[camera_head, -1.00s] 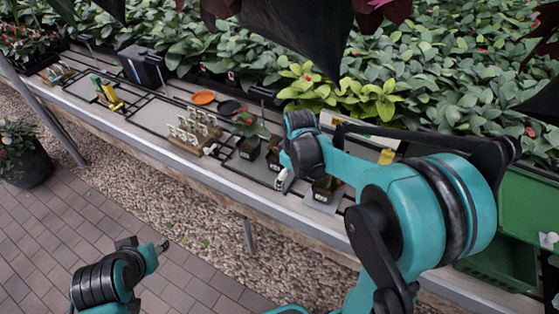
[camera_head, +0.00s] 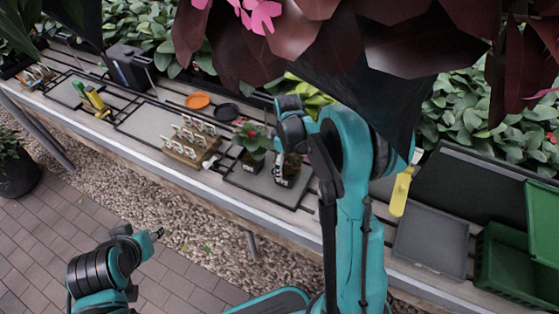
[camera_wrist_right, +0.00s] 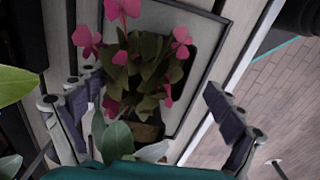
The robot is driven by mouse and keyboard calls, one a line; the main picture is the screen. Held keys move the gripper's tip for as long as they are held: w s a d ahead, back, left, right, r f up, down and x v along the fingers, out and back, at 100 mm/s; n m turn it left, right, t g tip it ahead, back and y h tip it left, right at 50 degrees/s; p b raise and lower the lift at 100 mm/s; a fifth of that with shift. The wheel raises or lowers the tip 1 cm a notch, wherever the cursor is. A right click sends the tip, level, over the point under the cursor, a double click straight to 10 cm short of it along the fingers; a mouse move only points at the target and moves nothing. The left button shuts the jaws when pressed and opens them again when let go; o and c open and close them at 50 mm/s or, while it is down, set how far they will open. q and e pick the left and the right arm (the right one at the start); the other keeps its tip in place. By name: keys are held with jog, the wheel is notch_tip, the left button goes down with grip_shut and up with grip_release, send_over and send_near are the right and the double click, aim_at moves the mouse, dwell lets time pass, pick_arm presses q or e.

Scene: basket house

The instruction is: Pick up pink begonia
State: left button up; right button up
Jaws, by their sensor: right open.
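The pink begonia (camera_wrist_right: 150,65), with pink flowers and brownish-green leaves, stands in a pot on a grey tray in the right wrist view. My right gripper (camera_wrist_right: 148,95) is open, with its fingers spread on either side of the plant. The right finger is clearly apart from it; the left is close to the leaves, and contact cannot be told. In the head view my right arm hides most of this spot, and I cannot make out the begonia. My left gripper (camera_head: 158,234) is low at the left, over the paving, away from the bench; its jaw state is too small to tell.
A red-flowered potted plant (camera_head: 252,140) stands close left of my right wrist. A wooden rack of labels (camera_head: 190,138), an orange saucer (camera_head: 197,100) and a dark saucer (camera_head: 226,112) lie further left. A green crate (camera_head: 510,268) stands right. Dark-red leaves (camera_head: 330,40) hang across the top.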

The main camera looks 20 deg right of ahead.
aim_at(286, 171)
jog(key=shift+w+f, duration=0.2)
jog(key=shift+w, duration=0.25)
jog(key=shift+s+f+b, duration=0.1)
jog(key=shift+f+b, duration=0.45)
jog(key=shift+f, duration=0.35)
jog(key=shift+s+f, duration=0.15)
jog(key=shift+f, duration=0.1)
notch_tip(286, 171, down, 5)
jog(key=b, duration=0.3)
jog(key=shift+d, duration=0.15)
pick_arm(q)
jog(key=f, duration=0.3)
jog(key=shift+w+f, duration=0.3)
jog(key=shift+f, duration=0.05)
pick_arm(e)
jog(key=c, duration=1.5)
